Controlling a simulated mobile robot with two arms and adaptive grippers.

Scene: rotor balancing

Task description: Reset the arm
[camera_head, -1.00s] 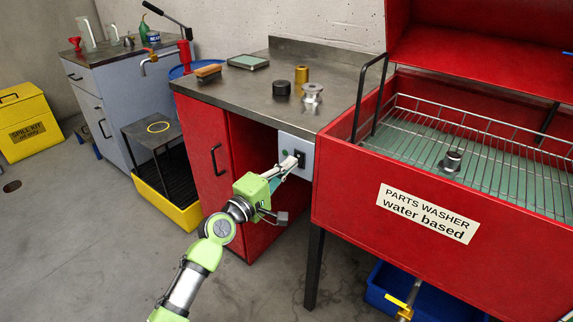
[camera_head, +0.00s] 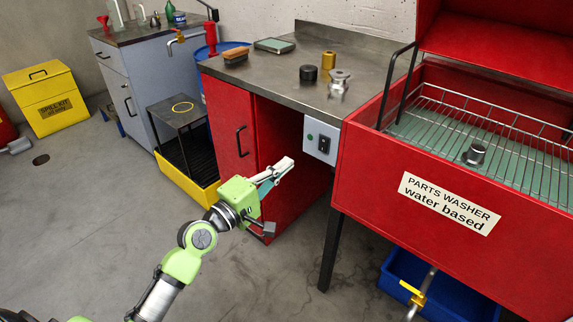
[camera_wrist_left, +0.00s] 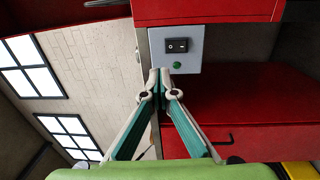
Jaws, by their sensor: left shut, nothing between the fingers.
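My left arm comes in from the lower left of the head view. Its green left gripper (camera_head: 284,166) is shut and empty, in front of the open bay of the red cabinet. The fingertips are apart from the grey switch box (camera_head: 321,140), a little below and left of it. The box carries a black rocker switch (camera_head: 323,145) and a green round light or button (camera_head: 310,136). In the left wrist view the shut fingertips (camera_wrist_left: 160,78) point at the switch box (camera_wrist_left: 192,48), overlapping its lower left edge. My right gripper is not in view.
The red parts washer (camera_head: 365,168) with a wire basket stands at the right. A metal worktop (camera_head: 285,85) holds a brush (camera_head: 236,54), a black cylinder (camera_head: 308,74) and metal parts. A yellow spill kit box (camera_head: 45,98) is far left. Floor around my arm is clear.

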